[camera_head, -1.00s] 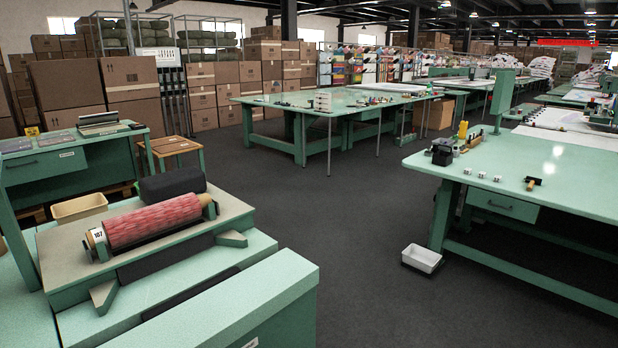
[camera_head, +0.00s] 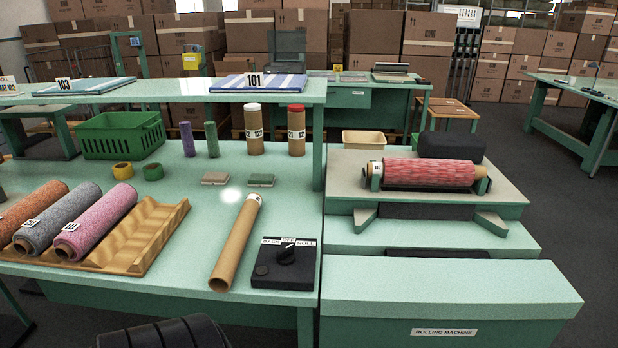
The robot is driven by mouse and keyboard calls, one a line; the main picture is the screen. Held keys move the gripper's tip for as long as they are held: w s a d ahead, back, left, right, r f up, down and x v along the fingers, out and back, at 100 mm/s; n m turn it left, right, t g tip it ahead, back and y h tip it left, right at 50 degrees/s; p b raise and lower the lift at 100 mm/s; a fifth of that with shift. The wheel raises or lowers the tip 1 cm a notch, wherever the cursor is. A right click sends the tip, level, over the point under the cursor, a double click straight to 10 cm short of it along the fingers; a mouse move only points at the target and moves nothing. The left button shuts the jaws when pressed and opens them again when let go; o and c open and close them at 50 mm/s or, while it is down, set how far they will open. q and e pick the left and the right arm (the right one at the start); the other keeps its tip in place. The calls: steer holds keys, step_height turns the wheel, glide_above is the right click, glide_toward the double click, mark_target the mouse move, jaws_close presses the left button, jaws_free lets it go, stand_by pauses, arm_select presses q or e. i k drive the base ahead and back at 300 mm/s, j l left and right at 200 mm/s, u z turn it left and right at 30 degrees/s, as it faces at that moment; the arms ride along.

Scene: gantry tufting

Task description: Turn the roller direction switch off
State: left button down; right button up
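The roller direction switch is a black box (camera_head: 284,277) with a round black knob (camera_head: 286,255), near the front right corner of the left green table. A white label strip behind the knob reads BACK, OFF, ROLL. The knob's light pointer seems to lean right of OFF, toward ROLL, but it is too small to be certain. The rolling machine (camera_head: 450,290) stands just right of the switch and carries a red roll (camera_head: 428,172) on its cradle.
A bare cardboard tube (camera_head: 235,245) lies just left of the switch. Further left, several coloured rolls lie by a wooden rack (camera_head: 140,238). A raised shelf (camera_head: 190,92) crosses behind. A black rounded shape (camera_head: 170,334) shows at the bottom edge. Open floor lies at right.

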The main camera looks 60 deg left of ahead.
mark_target(286, 256)
steer(key=u, duration=1.9)
steer(key=k+l, duration=0.1)
steer(key=l, duration=0.3)
